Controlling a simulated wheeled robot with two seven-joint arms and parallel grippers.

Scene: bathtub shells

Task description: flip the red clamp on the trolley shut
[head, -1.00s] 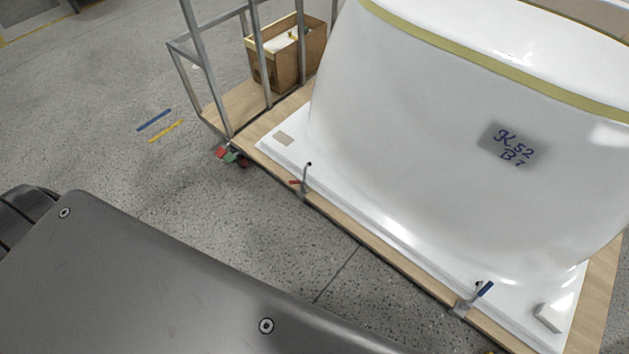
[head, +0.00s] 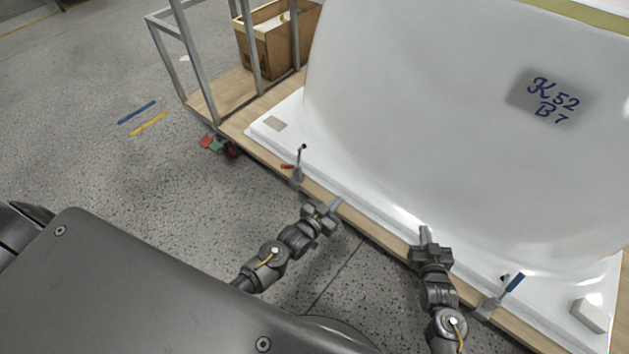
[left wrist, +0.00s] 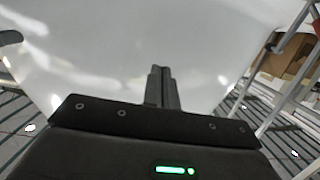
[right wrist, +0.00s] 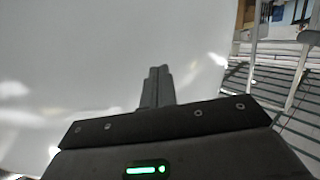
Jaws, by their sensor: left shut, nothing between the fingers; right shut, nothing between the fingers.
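The red clamp (head: 298,173) sits on the near edge of the trolley (head: 234,121). Its red handle sticks out to the left, and its metal arm stands upright with a black tip, clear of the white shell's rim. The white bathtub shell (head: 430,120) stands on the trolley. My left gripper (head: 335,205) is shut and empty, right of the red clamp and apart from it, near the trolley's edge. My right gripper (head: 424,233) is shut and empty by the shell's rim, left of the blue clamp. Closed fingers also show in the left wrist view (left wrist: 162,88) and right wrist view (right wrist: 158,87).
A blue-handled clamp (head: 495,302) is on the same edge at the right. The floor at left is open.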

